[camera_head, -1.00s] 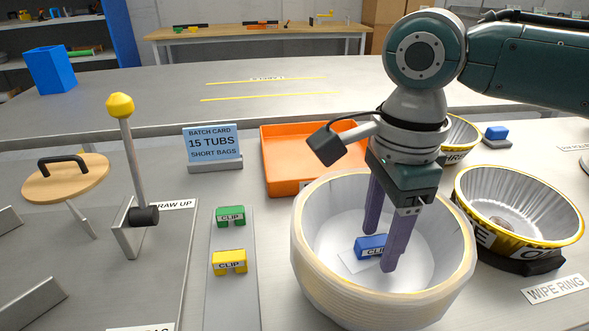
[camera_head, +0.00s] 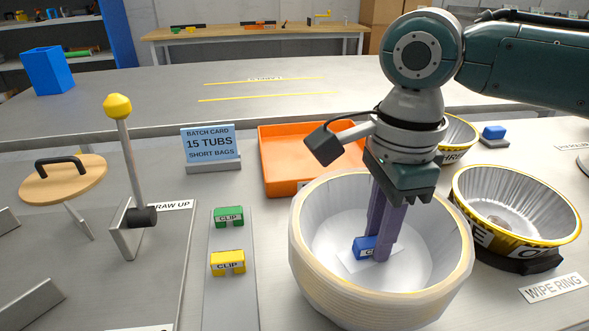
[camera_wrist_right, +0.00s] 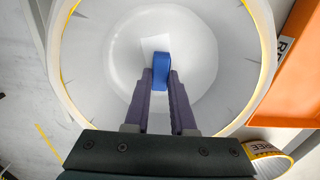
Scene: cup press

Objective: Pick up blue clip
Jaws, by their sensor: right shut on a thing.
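The blue clip (camera_head: 363,248) is low inside the large cream tub (camera_head: 306,270), over a white patch on the tub floor. My right gripper (camera_head: 376,254) reaches down into the tub, and its two purple fingers are closed on the clip. In the right wrist view the clip (camera_wrist_right: 161,70) sits between the fingertips of my right gripper (camera_wrist_right: 160,78). I cannot tell whether the clip still touches the tub floor. The fingers hide part of the clip in the head view. My left gripper is not in view.
A green clip (camera_head: 229,217) and a yellow clip (camera_head: 228,263) lie on a grey strip left of the tub. An orange tray (camera_head: 285,171) is behind the tub. A ribbed metal bowl (camera_head: 517,205) stands close on the right. A batch card (camera_head: 211,144) stands behind the clips.

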